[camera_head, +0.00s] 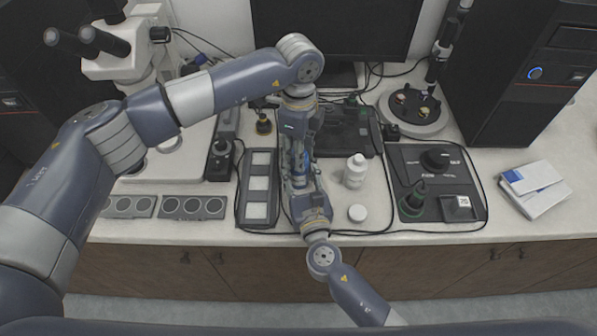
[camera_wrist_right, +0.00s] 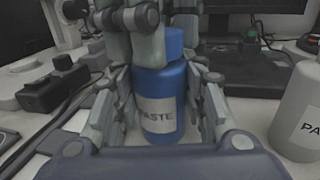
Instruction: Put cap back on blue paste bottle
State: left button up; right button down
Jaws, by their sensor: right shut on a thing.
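The blue paste bottle (camera_wrist_right: 162,100), with a white "PASTE" label, stands upright between the fingers of my right gripper (camera_wrist_right: 165,110), which is shut on it. In the head view the bottle (camera_head: 299,172) is mostly covered by both grippers. My left gripper (camera_head: 295,150) comes down from above; its fingers (camera_wrist_right: 145,35) are at the bottle's top in the wrist view. A blue cap-like part (camera_wrist_right: 173,42) shows beside and behind these fingers. I cannot tell whether the left fingers grip it, or whether it sits on the bottle.
A white bottle (camera_head: 355,171) stands to the right, with a round white lid (camera_head: 357,213) lying in front of it. A grey-panelled tray (camera_head: 258,187) lies close on the left. A black control box (camera_head: 434,184) and cables are further right.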

pick_arm(q)
jog(key=m, duration=1.7)
jog(key=shift+m, duration=0.3)
jog(key=m, duration=1.5)
jog(key=shift+m, duration=0.4)
jog(key=m, duration=0.4)
jog(key=shift+m, duration=0.3)
jog(key=m, duration=0.4)
jog(key=shift+f+m, duration=0.1)
jog(key=shift+m, duration=0.2)
jog(key=o, duration=1.2)
